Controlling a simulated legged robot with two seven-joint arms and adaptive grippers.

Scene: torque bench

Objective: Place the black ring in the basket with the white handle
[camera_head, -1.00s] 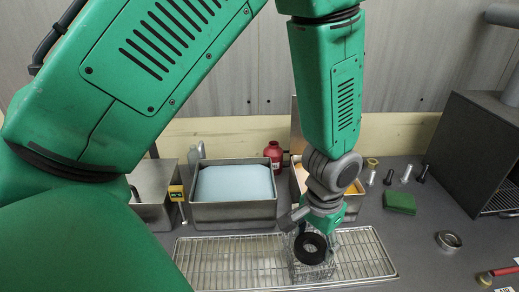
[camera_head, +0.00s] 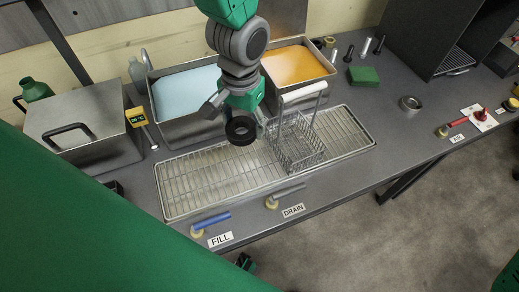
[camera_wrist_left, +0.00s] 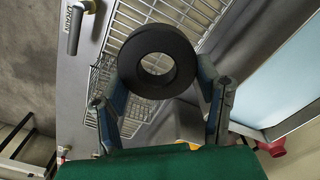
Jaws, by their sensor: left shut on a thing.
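My left gripper (camera_head: 240,112) is shut on the black ring (camera_head: 241,138), which hangs below it above the drain rack, just left of the basket. The wire basket (camera_head: 297,148) stands on the rack with its white handle (camera_head: 304,93) raised at its back. In the left wrist view the ring (camera_wrist_left: 130,66) sits between the two fingers and hides part of the basket (camera_wrist_left: 103,76) behind it. The ring is outside the basket in the head view; its exact height is hard to tell. My right gripper is not in view.
The wire rack (camera_head: 190,190) runs under the basket. Behind it stand a pan of light blue liquid (camera_head: 185,92) and a pan of orange liquid (camera_head: 295,66). A lidded steel box (camera_head: 75,125) is at the left. FILL and DRAIN valves line the front edge.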

